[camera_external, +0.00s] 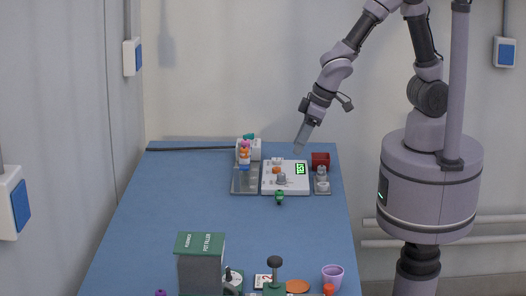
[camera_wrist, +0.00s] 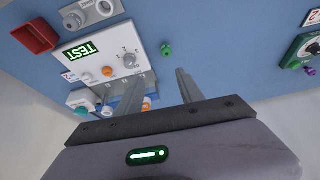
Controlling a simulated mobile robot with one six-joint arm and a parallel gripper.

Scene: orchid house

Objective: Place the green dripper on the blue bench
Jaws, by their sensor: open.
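A small green dripper (camera_external: 279,197) is on the blue bench (camera_external: 200,222), just in front of the white test panel. It also shows in the wrist view (camera_wrist: 166,48), beyond the tips of my fingers. My gripper (camera_external: 299,150) is above the far part of the bench, over the back of the test panel and pointing down. In the wrist view my gripper (camera_wrist: 161,79) has its two fingers apart with nothing held between them. The gripper and the dripper are clearly apart.
The white test panel (camera_external: 293,188) has knobs and a lit display. A grey tray with stacked coloured pieces (camera_external: 244,160) stands left of it, a red box (camera_external: 320,160) right. A pot filler machine (camera_external: 201,262) and purple cup (camera_external: 332,277) are near the front. Mid-bench is clear.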

